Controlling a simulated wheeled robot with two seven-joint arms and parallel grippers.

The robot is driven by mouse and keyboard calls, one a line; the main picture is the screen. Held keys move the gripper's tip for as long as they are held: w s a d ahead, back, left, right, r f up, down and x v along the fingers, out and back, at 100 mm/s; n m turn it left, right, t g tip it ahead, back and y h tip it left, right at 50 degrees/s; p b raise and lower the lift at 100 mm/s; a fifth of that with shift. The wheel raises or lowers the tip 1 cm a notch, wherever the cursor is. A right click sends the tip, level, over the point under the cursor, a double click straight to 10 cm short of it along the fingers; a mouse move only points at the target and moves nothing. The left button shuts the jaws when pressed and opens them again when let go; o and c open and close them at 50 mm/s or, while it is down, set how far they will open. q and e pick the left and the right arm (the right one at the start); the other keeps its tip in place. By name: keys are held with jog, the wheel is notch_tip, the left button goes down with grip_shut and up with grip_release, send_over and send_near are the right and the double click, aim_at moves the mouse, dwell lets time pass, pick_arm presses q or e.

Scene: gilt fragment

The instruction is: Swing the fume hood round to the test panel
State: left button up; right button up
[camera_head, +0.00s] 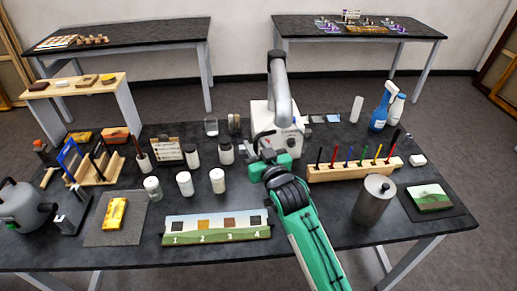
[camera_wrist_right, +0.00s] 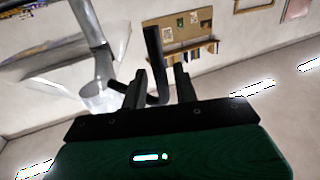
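The fume hood shows as a thick grey bent duct (camera_head: 282,85) at the white box (camera_head: 286,128), mid-table towards the back; its lower end is partly hidden by my arm. In the wrist view the grey duct (camera_wrist_right: 103,60) and a pale flared hood (camera_wrist_right: 98,97) are at the left. My right gripper (camera_head: 262,143) is at the box's front left. In the wrist view its fingers (camera_wrist_right: 160,84) stand apart with a black bent handle (camera_wrist_right: 154,50) between them; contact is unclear. The test panel (camera_head: 217,232), with squares numbered 1 to 4, lies at the front. My left gripper is not in view.
White jars (camera_head: 184,183) stand between hood and panel. Right of my arm are a wooden rack (camera_head: 340,172) of coloured tools, a metal canister (camera_head: 373,203) and blue spray bottle (camera_head: 380,110). At left are a grey machine (camera_head: 22,207) and yellow block (camera_head: 115,213).

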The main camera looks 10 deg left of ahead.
jog(key=shift+s+d+f, duration=0.15)
jog(key=shift+s+d, duration=0.1)
jog(key=shift+s, duration=0.2)
jog(key=b+v, duration=0.4)
jog(key=v, duration=0.8)
jog(key=shift+s+d, duration=0.2)
jog(key=shift+s, duration=0.1)
